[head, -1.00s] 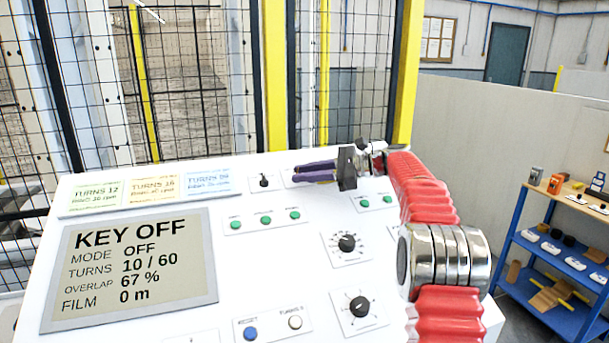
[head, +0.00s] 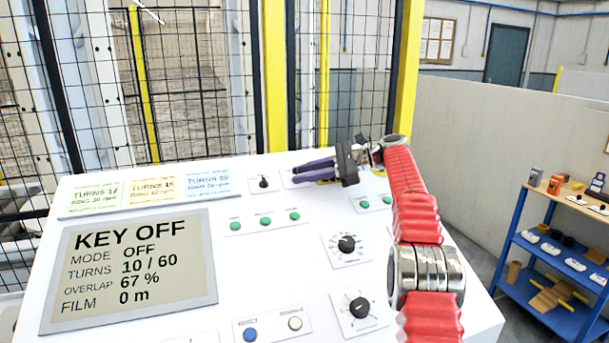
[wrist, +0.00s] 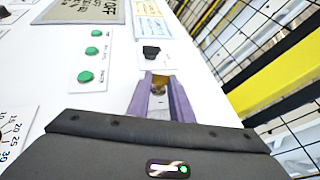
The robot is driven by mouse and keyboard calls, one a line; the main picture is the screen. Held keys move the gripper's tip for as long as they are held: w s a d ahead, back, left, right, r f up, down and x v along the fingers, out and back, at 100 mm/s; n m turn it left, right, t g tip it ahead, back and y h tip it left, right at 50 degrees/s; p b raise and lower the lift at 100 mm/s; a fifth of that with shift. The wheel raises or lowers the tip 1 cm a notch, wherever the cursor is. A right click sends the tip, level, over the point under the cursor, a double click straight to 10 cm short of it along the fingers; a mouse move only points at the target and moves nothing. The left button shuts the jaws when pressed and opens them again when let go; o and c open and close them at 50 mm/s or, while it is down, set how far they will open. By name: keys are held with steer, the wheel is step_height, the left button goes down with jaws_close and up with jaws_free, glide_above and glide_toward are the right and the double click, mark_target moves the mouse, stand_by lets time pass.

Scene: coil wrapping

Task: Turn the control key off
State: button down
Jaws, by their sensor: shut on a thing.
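The white control panel (head: 300,255) carries a display (head: 130,268) that reads KEY OFF, MODE OFF. My gripper (head: 294,174) has purple fingers and is low over the panel's upper right part. In the wrist view the fingers (wrist: 160,78) are shut on the control key (wrist: 158,87), of which a small brass-coloured part shows between the tips. The fingers hide most of the key, so its angle cannot be read. In the head view the fingers cover the key.
A black selector (head: 263,183) sits just left of the fingers, with green buttons (head: 265,220) below. Dials (head: 347,244) lie nearer. A mesh fence (head: 190,80) stands behind the panel. A blue shelf (head: 545,265) is at the right.

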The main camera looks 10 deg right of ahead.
steer(key=shift+a+r, duration=0.1)
stand_by(0.3)
steer(key=c, duration=1.6)
jaws_free()
steer(key=shift+s+m+t+h, duration=0.15)
steer(key=shift+m+t, duration=0.85)
steer(key=shift+s+m+t+h, duration=0.15)
steer(key=shift+m+t, duration=0.85)
steer(key=shift+s+a+f+m+t+h, duration=0.1)
steer(key=shift+m+t+h, duration=0.05)
steer(key=shift+m+t, duration=0.25)
steer(key=shift+a+f+m+t+h, duration=0.1)
steer(key=shift+m+t+h, duration=0.05)
steer(key=shift+m+t, duration=0.2)
steer(key=shift+s+m+t+h, duration=0.1)
steer(key=shift+m+t+h, duration=0.6)
steer(key=shift+m+t, duration=0.55)
steer(key=shift+s+a+f+m+t+h, duration=0.1)
steer(key=shift+a+m+t+h, duration=0.1)
steer(key=shift+m+t+h, duration=1.05)
steer(key=shift+s+a+f+m+t+h, duration=0.15)
steer(key=shift+m+t+h, duration=0.6)
steer(key=shift+m+h, duration=0.5)
steer(key=shift+a+r+m+t+h, duration=0.15)
steer(key=shift+m+t+h, duration=0.25)
steer(key=shift+m+h, duration=0.9)
steer(key=shift+a+f+m+t+h, duration=0.1)
steer(key=shift+m+t+h, duration=0.3)
steer(key=shift+m+h, duration=0.85)
